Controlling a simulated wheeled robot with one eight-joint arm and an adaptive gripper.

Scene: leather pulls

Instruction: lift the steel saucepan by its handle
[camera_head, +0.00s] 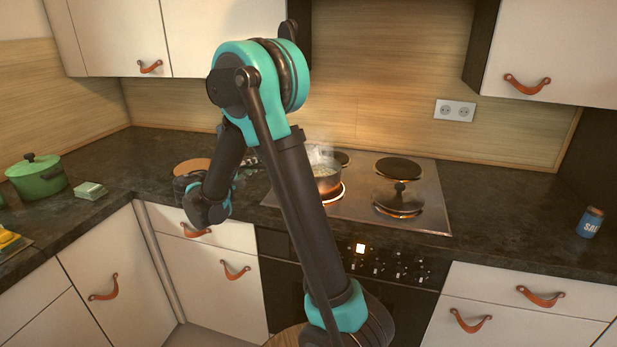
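The steel saucepan (326,178) stands on a glowing front burner of the hob, partly behind my arm. Steam rises from it, and something pale is inside. My arm bends down to the left of the pan, and its wrist hangs over the counter edge. My gripper (250,163) appears to point from the wrist toward the pan's left side. Its fingers are small, dark and partly hidden by my arm. I cannot make out the pan's handle apart from the gripper, or whether they touch.
A lidded pan-like shape (399,193) sits over the right front glowing burner. A round wooden board (192,166) lies left of the hob. A green pot (37,178) and pale green box (90,191) stand farther left. A blue salt can (590,222) stands right. Counter (510,205) beside the hob is clear.

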